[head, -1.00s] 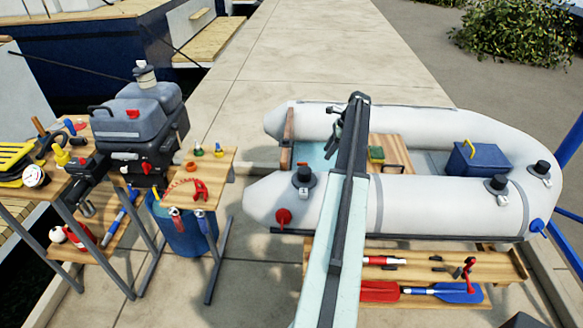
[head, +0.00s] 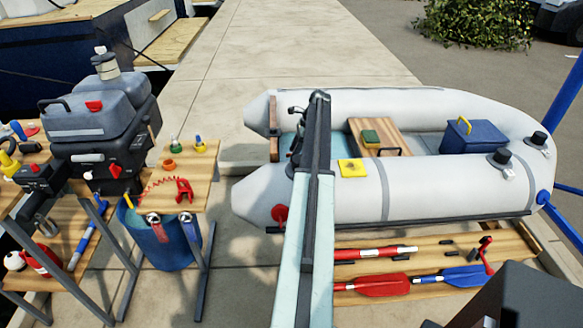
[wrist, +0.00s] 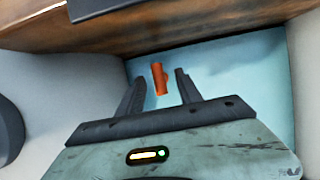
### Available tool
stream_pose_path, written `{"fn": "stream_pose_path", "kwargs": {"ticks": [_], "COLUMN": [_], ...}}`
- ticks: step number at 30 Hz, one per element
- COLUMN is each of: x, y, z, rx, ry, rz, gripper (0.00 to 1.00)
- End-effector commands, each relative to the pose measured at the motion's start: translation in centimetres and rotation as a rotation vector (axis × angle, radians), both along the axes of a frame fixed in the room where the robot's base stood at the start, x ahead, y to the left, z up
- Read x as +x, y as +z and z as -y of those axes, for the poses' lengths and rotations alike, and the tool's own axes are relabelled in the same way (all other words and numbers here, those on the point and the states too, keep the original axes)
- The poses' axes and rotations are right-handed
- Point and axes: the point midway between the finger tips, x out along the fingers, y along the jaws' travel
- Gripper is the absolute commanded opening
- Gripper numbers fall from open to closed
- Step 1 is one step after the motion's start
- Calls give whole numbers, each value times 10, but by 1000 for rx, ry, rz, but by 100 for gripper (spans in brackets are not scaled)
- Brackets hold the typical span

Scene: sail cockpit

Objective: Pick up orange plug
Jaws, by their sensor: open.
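An orange plug (wrist: 159,79), a small cylinder with a side nub, shows in the wrist view over the pale blue floor (wrist: 230,75) of the dinghy. My gripper (wrist: 158,76) is open, with one dark finger on each side of the plug in the picture. I see a gap on both sides and cannot tell how far the plug lies beyond the fingertips. In the head view my gripper (head: 296,135) is over the left end of the dinghy (head: 430,190), partly behind my arm. The plug is not visible there.
A wooden board (wrist: 110,27) crosses the top of the wrist view, close to the fingers. The dinghy's grey tube (wrist: 50,80) is at left. In the head view, a wooden seat (head: 381,137) holds a sponge, and a small table (head: 190,190) stands left.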

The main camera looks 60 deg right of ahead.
Motion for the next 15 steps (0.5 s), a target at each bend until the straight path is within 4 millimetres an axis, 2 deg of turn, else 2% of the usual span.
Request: {"fn": "stream_pose_path", "kwargs": {"ticks": [5, 12, 15], "x": [3, 15, 17], "y": [-10, -48, -50], "z": [-2, -12, -13], "rx": [0, -1, -1], "ry": [0, 1, 0], "rz": [0, 1, 1], "gripper": [42, 42, 42]}}
